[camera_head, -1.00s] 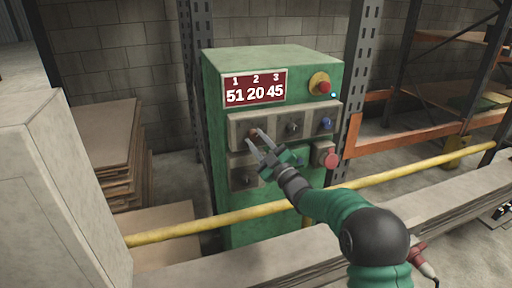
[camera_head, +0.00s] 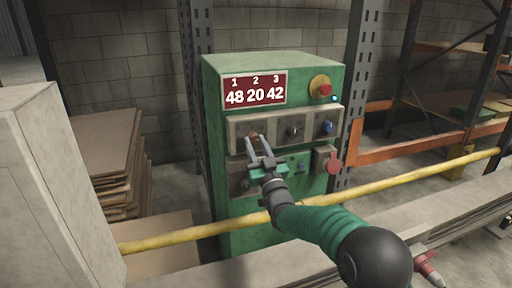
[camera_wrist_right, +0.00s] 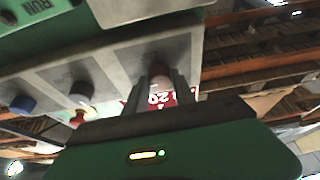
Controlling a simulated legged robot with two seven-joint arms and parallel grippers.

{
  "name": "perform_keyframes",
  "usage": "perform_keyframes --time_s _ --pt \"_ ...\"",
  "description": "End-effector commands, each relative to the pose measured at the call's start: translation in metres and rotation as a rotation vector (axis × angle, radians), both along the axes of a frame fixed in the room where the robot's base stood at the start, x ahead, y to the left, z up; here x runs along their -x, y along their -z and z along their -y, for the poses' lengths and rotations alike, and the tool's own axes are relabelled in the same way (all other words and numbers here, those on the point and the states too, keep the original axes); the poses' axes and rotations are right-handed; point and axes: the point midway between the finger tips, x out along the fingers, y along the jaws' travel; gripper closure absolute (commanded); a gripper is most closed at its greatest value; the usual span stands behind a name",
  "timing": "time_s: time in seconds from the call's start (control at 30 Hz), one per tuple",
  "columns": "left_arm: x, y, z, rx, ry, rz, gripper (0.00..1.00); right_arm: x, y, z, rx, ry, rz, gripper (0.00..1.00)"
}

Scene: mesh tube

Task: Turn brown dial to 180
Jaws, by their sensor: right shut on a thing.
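The brown dial (camera_head: 254,134) is the left one in the upper row on the green control box (camera_head: 275,65). It also shows in the right wrist view (camera_wrist_right: 160,74), between my fingers. My right gripper (camera_head: 257,143) is shut on it, and the fingers partly hide it. The red display (camera_head: 254,90) above reads 48, 20 and 42 under the labels 1, 2 and 3. My left gripper is in neither view.
A grey dial (camera_head: 292,131) and a blue dial (camera_head: 328,127) sit to the right on the same panel. A red emergency button (camera_head: 324,90) is above and a red plug (camera_head: 333,165) below. A yellow rail (camera_head: 400,171) crosses in front of the box.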

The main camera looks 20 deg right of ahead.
Motion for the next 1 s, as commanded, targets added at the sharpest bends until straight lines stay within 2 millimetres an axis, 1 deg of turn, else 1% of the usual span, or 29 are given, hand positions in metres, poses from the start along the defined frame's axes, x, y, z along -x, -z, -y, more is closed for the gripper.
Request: perform_keyframes --time_s 0.03,0.47,0.5,0.63,0.67,0.93,1.0 --pt "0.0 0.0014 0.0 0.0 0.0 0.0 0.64 -0.0009 0.0095 -0.0003 -0.008 -0.001 -0.019 1.0" --pt "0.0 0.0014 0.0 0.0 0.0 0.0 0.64 -0.0009 0.009 -0.001 -0.017 -0.002 -0.02 1.0" --pt "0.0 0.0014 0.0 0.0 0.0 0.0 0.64 -0.0009 0.009 -0.0011 -0.017 -0.002 -0.021 0.67" --pt "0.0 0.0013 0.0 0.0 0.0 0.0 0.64 -0.0006 0.0066 -0.0011 -0.017 -0.002 -0.015 0.49" --pt "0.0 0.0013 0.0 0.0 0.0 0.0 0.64 -0.0003 0.0058 -0.001 -0.016 -0.001 -0.014 0.47" --pt "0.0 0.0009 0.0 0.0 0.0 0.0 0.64 0.0012 0.002 -0.0009 -0.016 -0.001 -0.006 0.47" --pt "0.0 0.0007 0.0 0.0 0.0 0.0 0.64 0.0041 0.0029 -0.0008 -0.016 -0.001 -0.006 0.47"
